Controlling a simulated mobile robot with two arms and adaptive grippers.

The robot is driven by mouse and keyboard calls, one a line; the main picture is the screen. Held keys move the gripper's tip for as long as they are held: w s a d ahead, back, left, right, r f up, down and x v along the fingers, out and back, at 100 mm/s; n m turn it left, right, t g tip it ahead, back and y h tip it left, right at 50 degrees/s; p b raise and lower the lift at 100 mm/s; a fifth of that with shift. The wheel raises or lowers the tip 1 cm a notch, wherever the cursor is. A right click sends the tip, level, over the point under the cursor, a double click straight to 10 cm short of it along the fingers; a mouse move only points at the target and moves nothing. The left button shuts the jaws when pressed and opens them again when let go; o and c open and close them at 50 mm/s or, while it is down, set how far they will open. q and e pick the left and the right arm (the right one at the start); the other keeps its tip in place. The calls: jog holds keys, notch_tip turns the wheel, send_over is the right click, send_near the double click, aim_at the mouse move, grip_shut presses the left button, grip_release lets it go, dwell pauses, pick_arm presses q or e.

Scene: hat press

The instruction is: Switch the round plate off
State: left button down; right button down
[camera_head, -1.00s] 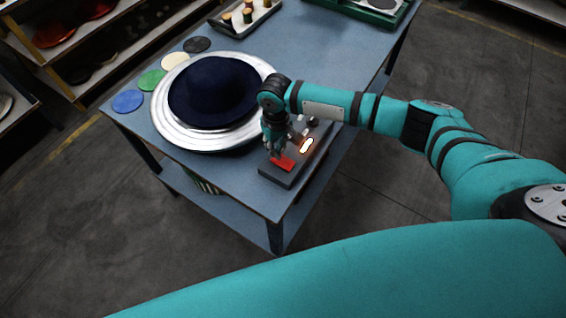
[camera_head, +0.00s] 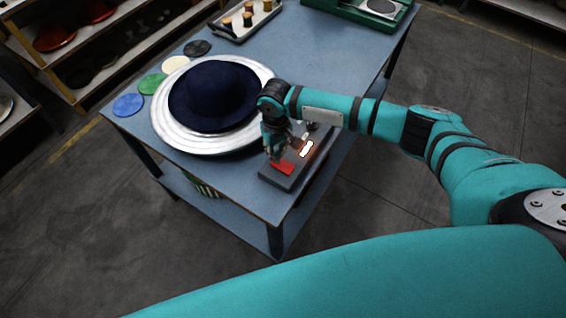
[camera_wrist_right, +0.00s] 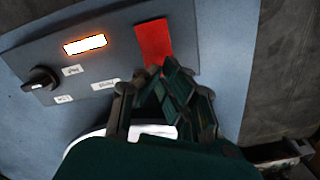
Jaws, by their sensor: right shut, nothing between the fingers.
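The round plate (camera_head: 168,132) is a wide silver disc on the blue table, with a dark navy hat (camera_head: 214,95) lying on it. A grey control box (camera_head: 298,160) stands beside it at the table's near corner. The box carries a red switch (camera_head: 283,168), a glowing orange-white lamp (camera_head: 306,149) and, in the right wrist view, a black knob (camera_wrist_right: 40,79) with small labels. My right gripper (camera_head: 273,158) is shut and empty, with its fingertips at the edge of the red switch (camera_wrist_right: 153,42); I cannot tell whether they touch. My left gripper is out of view.
Coloured discs, such as a blue one (camera_head: 128,105) and a green one (camera_head: 152,84), lie along the table's left edge. A tray with small spools (camera_head: 239,33) and a green device (camera_head: 352,12) stand at the back. The table's middle (camera_head: 315,70) is clear.

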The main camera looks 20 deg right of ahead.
jog(key=shift+f+b, duration=0.5)
jog(key=shift+f, duration=0.7)
dwell(0.9)
notch_tip(320, 180, up, 7)
jog(key=p, duration=0.8)
jog(key=shift+r, duration=0.1)
dwell(0.4)
